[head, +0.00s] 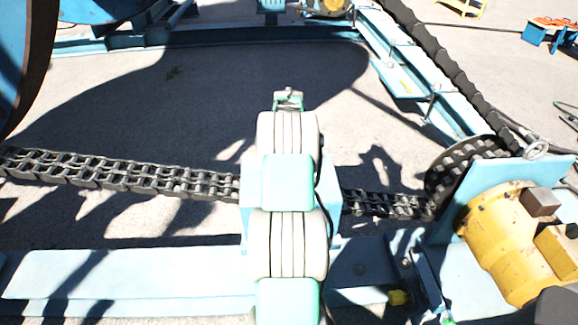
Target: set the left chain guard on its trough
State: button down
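A dark roller chain (130,178) runs uncovered across the picture, passes behind my arm, and meets a toothed sprocket (458,172) at the right. A long light-blue panel (130,274) lies in front of the chain at the lower left; I cannot tell whether it is the left chain guard or the trough. My gripper (288,98) is beyond the chain, at the far end of my white and green arm, over shaded ground. It is small and seen from behind, so its fingers are unclear. I see nothing held in it.
A yellow motor (500,240) on a blue mount stands at the right. The ground between the chain and the back beam is open.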

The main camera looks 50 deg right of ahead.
jog(key=shift+d+f, duration=0.1)
jog(key=shift+f, duration=0.2)
jog(key=c, duration=1.3)
grip_release()
jog(key=shift+f, duration=0.1)
